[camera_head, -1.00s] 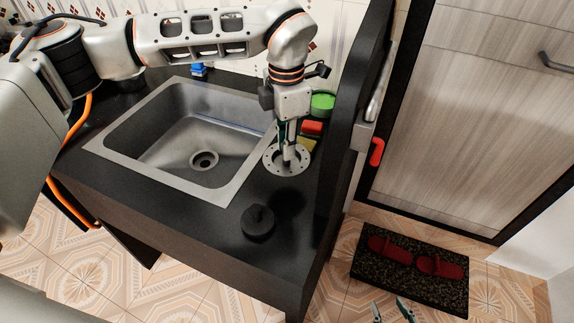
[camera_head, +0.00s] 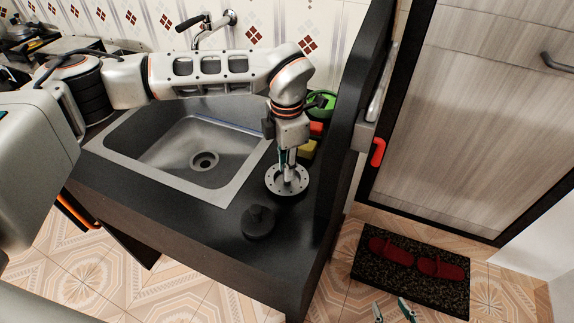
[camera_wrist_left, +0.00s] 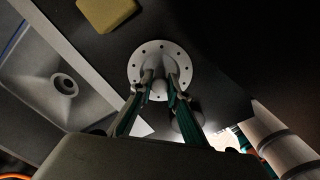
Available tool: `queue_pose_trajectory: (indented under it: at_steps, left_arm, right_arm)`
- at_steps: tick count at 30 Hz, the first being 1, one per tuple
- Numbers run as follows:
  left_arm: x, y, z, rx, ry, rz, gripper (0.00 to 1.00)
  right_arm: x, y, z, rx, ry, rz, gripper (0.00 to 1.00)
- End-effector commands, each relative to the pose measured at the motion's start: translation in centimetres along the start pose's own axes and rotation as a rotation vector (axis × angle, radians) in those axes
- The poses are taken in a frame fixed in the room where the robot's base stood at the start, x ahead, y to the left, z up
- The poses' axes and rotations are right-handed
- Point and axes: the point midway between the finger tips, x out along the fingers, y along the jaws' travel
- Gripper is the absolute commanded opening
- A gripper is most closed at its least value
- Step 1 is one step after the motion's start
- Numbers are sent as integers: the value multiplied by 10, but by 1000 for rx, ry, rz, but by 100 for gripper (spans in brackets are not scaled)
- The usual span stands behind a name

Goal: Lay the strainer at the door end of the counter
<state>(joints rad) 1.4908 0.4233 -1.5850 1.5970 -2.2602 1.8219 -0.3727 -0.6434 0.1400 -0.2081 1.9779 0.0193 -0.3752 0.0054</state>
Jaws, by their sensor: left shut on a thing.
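The strainer (camera_head: 273,182) is a round grey metal disc with small holes round its rim and a knob in the middle. It is level over the counter (camera_head: 190,222), to the right of the sink. My left gripper (camera_head: 289,174) points down and is shut on its knob. A dark shadow lies close by the disc; I cannot tell if it touches the counter. In the left wrist view the strainer (camera_wrist_left: 160,54) sits just beyond the fingertips (camera_wrist_left: 160,86). My right gripper (camera_head: 392,311) shows only its fingertips at the bottom edge, spread apart.
A black knobbed lid-like piece (camera_head: 258,222) stands in front of the strainer. The sink (camera_head: 180,150) is left. A yellow sponge (camera_head: 307,149), a red block (camera_head: 316,128) and a green bowl (camera_head: 322,102) are behind. A dark upright panel (camera_head: 352,110) bounds the counter's right side, before the door (camera_head: 470,120).

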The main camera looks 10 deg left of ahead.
Motion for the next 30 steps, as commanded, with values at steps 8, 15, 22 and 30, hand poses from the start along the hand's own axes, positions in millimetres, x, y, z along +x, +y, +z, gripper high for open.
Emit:
queue_pose_trajectory:
  at_steps: [8, 15, 22, 30]
  left_arm:
    - [1, 0, 0, 0, 1, -1, 33]
    - [-3, 0, 0, 0, 0, 0, 33]
    - [-38, 1, 1, 0, -2, 4, 33]
    - [-92, 1, 0, -1, -1, 3, 33]
  right_arm:
    - [0, 0, 0, 0, 1, 0, 40]
    - [0, 0, -2, 0, 2, 1, 40]
    - [-1, 1, -4, 1, 5, 0, 40]
    - [-2, 0, -5, 4, 6, -1, 40]
